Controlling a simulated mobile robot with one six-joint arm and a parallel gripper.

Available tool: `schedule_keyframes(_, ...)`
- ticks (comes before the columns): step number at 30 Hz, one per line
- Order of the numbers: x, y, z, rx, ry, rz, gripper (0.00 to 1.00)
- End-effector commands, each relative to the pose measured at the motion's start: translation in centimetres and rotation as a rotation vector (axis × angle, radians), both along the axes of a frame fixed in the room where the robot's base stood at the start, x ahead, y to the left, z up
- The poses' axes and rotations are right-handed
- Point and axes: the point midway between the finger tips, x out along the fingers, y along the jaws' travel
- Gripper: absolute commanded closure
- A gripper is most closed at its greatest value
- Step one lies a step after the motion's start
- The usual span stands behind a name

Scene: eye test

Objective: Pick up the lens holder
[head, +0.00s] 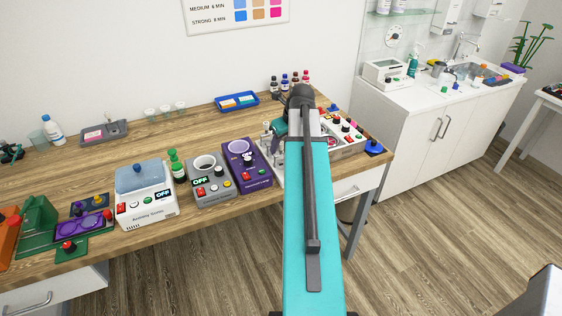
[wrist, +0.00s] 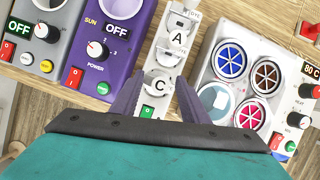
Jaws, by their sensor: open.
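My gripper (wrist: 160,77) is open, its two dark purple-grey fingers apart in the wrist view. Between and beyond them is a narrow white stand (wrist: 154,98) with round plates marked A and C, a green button and grey clip-like parts. A pale clip-like piece (wrist: 177,22) at its far end may be the lens holder; I cannot tell for certain. I see nothing held, and cannot tell whether the fingers touch the stand. In the head view my arm hides most of this area and the fingertips.
A purple machine (wrist: 102,30) stands close left of the stand. A white unit with several coloured round wells (wrist: 268,77) stands close right. In the head view, a grey machine (head: 211,185) and a white tank (head: 147,210) stand further left on the wooden table (head: 85,165).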

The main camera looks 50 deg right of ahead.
Motion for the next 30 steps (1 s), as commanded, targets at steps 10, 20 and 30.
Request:
schedule_keyframes(10,0.0,0.0,0.0,0.0,0.0,0.0,1.0)
schedule_keyframes(20,0.0,0.0,0.1,0.0,0.0,0.001,1.0)
schedule_keyframes(30,0.1,0.0,1.2,-0.001,-0.001,0.001,1.0)
